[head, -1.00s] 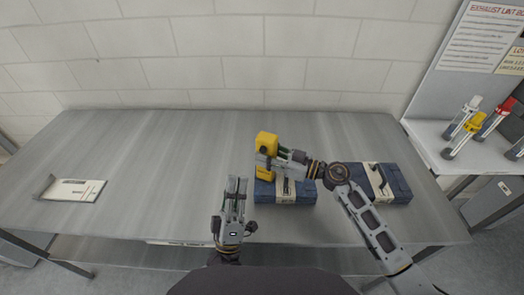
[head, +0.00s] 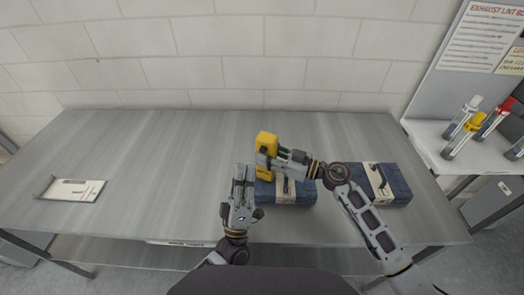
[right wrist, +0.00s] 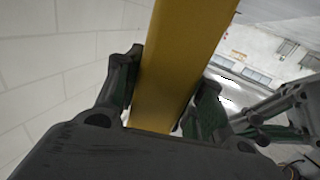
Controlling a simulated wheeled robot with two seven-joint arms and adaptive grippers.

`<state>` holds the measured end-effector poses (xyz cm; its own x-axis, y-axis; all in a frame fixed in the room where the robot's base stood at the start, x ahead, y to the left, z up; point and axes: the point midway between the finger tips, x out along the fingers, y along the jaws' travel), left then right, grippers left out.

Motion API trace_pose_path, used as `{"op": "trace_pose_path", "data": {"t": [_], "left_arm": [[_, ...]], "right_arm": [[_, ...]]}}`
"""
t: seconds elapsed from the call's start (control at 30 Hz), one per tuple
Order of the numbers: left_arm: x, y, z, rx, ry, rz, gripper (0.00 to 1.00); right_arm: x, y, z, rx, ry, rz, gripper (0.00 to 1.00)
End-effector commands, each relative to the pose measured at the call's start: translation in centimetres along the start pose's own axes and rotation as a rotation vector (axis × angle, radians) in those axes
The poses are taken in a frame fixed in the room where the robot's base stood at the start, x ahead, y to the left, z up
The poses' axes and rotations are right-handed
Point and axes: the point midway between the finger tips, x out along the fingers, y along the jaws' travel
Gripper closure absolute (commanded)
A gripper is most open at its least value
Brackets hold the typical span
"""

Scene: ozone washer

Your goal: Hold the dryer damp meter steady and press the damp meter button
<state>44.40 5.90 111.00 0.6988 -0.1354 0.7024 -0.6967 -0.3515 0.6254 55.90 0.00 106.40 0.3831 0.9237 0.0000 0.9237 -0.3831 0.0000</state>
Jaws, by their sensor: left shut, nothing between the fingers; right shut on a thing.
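The yellow damp meter (head: 266,144) stands upright in the middle of the head view, and its yellow body (right wrist: 178,60) fills the middle of the right wrist view. My right gripper (head: 272,158) is shut on it from the right, with one finger on each side. My left gripper (head: 243,172) is shut and empty, just left of the meter and nearer to me, pointing away from me. A small gap shows between its tips and the meter. I cannot make out the button.
Two dark blue folded bundles with pale bands, a left one (head: 296,192) and a right one (head: 394,184), lie on the grey table (head: 150,150). A white tray-like card (head: 72,189) lies far left. Capped tubes (head: 466,118) stand on a side shelf. The table's middle left is clear.

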Motion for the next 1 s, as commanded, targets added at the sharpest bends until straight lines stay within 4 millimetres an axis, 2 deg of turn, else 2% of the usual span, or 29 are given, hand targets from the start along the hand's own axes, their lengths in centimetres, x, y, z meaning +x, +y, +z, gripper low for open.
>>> {"op": "trace_pose_path", "data": {"t": [0.5,1.0], "left_arm": [[2.9,-2.1,2.1,0.000,0.001,0.001,1.00],[3.2,-2.3,2.3,0.000,0.000,0.001,1.00]], "right_arm": [[0.0,0.0,0.0,0.000,-0.001,0.000,0.92],[0.0,0.0,0.0,0.000,-0.001,0.000,0.92]]}}
